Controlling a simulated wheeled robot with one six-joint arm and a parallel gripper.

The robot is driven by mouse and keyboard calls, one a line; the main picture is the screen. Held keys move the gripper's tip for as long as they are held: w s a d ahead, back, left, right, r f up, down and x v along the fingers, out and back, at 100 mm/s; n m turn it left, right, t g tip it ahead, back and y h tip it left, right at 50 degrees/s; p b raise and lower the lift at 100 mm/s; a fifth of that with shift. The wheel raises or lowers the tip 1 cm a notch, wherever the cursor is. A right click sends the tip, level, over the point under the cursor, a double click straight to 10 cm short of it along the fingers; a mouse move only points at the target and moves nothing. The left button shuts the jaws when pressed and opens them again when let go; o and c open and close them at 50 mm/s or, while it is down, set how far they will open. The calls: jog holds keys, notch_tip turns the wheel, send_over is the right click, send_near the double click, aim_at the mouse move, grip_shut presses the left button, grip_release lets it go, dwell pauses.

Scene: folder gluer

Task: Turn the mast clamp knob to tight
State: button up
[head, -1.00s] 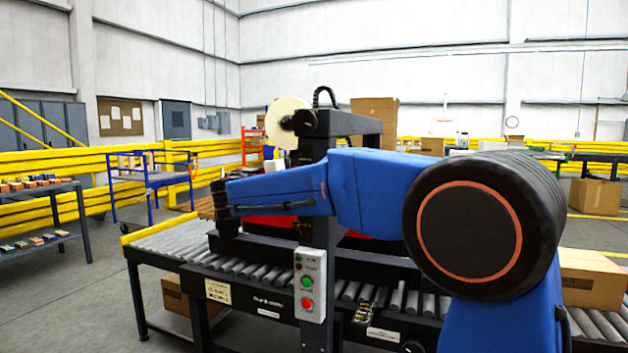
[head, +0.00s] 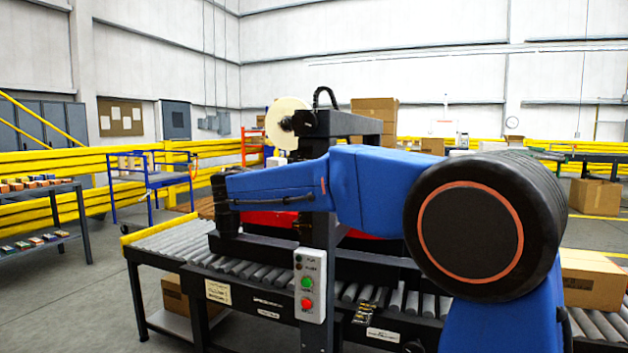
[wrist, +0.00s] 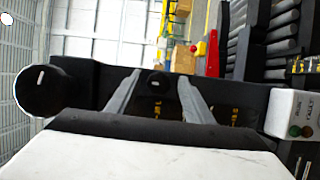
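In the wrist view a small black knob (wrist: 156,83) with a pale mark sits on the dark mast bar (wrist: 85,88). My gripper (wrist: 157,66) is open, with one grey finger on each side of this knob. Whether the fingers touch it I cannot tell. A larger black round knob (wrist: 42,86) with a white mark stands at the left end of the bar. Which of the two is the mast clamp knob is not readable. In the head view the mast (head: 318,165) rises behind my blue arm, and neither my fingers nor the small knob can be made out.
A control box with green and red buttons (head: 309,285) is on the mast's front; it also shows at the right of the wrist view (wrist: 294,114). A tape reel (head: 286,122) is at the mast top. The roller conveyor (head: 170,240) runs below, with cartons (head: 594,280) at the right.

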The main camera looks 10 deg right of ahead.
jog(key=shift+a, duration=0.1)
jog(key=v, duration=1.7)
jog(key=shift+s, duration=0.2)
